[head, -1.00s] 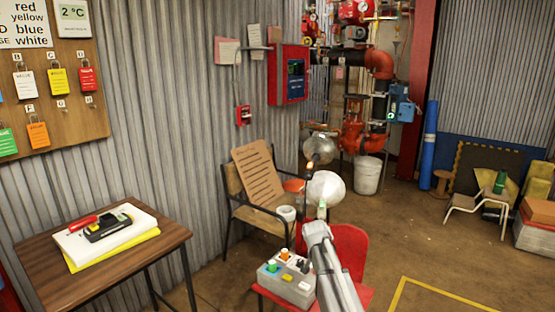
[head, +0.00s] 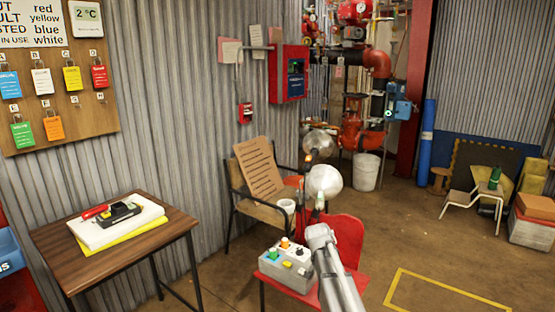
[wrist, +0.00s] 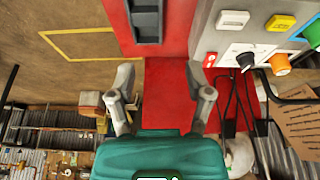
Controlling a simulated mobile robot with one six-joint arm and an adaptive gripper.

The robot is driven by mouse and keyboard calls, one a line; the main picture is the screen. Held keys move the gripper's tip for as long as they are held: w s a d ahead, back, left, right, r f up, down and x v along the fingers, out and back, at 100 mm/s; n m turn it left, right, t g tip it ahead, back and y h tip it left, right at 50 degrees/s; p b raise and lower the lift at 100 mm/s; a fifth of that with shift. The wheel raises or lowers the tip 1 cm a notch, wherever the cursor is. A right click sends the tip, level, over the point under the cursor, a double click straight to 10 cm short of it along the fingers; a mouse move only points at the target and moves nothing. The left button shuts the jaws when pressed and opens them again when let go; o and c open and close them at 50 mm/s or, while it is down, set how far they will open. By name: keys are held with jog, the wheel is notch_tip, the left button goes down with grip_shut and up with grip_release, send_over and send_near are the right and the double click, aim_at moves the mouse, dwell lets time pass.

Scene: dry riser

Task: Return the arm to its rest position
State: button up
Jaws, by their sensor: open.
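My gripper (wrist: 163,92) is open and empty in the wrist view. Its two grey fingers stand wide apart, with the teal gripper body below them. Beyond the fingers is the red chair (wrist: 168,100), with no contact visible. In the head view my grey arm rises from the bottom edge in front of the red chair (head: 348,238). The fingers cannot be made out there.
A grey control box (head: 285,262) with coloured knobs stands on the red chair. A wooden table (head: 150,243) is at left. A wooden armchair (head: 262,205) stands by the corrugated wall. Open floor (head: 400,235) lies to the right, with yellow lines.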

jog(key=s+f+n+g+y+b, duration=0.1)
jog(key=s+f+n+g+b, duration=0.15)
jog(key=s, duration=1.15)
jog(key=s+f+n+g+y+b, duration=0.1)
jog(key=s+f+n+b, duration=0.25)
jog(key=s, duration=1.05)
notch_tip(320, 180, up, 38)
jog(key=w+p, duration=0.1)
jog(key=p, duration=3.8)
jog(key=shift+f+n, duration=0.25)
jog(key=shift+n, duration=0.05)
